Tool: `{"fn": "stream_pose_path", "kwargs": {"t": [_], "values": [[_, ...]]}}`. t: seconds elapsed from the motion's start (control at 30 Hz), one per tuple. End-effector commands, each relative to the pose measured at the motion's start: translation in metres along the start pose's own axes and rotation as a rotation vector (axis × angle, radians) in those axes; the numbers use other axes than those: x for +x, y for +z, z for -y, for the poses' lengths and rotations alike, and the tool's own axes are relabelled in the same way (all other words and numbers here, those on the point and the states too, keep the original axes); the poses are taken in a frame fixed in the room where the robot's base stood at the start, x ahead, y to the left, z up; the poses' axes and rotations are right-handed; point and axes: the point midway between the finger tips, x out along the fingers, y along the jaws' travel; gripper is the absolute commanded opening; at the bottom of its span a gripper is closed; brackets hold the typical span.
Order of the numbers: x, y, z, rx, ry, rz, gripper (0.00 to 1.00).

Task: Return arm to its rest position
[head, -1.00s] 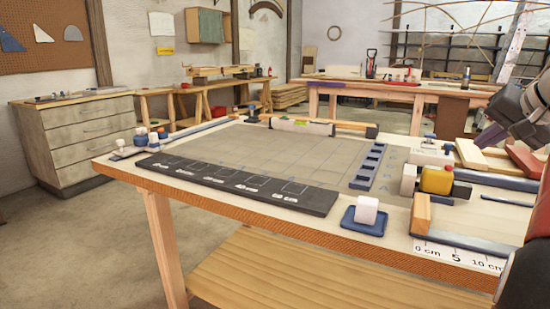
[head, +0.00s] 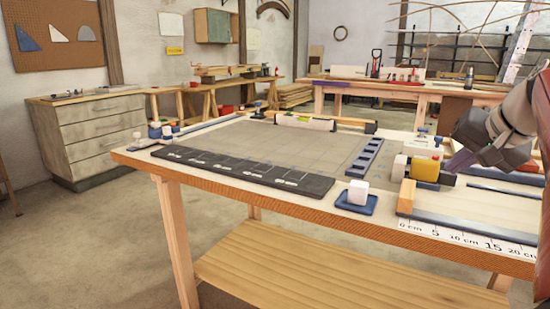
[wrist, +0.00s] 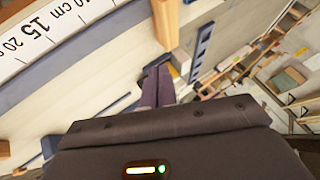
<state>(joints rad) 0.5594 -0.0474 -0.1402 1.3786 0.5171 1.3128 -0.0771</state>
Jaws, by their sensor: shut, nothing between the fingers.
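My gripper (head: 457,163) is at the right of the head view, in the air above the right part of the workbench (head: 285,196). Its dark fingers also show in the wrist view (wrist: 158,85); they are together with nothing between them. In the head view my arm comes in from the right edge and hides part of the bench's far right.
On the bench are a black labelled board (head: 240,172), a white block on a blue tray (head: 371,206), a blue slotted rack (head: 367,157), a yellow-bodied device (head: 425,168) and a ruler strip (head: 470,238). Open floor (head: 85,240) lies left of the bench.

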Motion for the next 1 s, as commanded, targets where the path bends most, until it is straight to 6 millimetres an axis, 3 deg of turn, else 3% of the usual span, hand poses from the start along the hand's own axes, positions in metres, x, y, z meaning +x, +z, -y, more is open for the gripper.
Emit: {"fn": "stream_pose_path", "kwargs": {"t": [0.17,0.3,0.5,0.6,0.7,0.8,1.0], "values": [[0.016,0.064,0.022,-0.077,0.022,0.055,0.0],[0.034,0.145,0.033,-0.197,0.056,0.11,0.0],[0.06,0.269,0.017,-0.43,0.112,0.167,0.0],[0.07,0.313,0.001,-0.531,0.131,0.179,0.0],[0.078,0.342,-0.012,-0.603,0.143,0.183,0.0],[0.082,0.356,-0.019,-0.64,0.149,0.185,0.0],[0.083,0.359,-0.021,-0.647,0.151,0.185,0.0]]}}
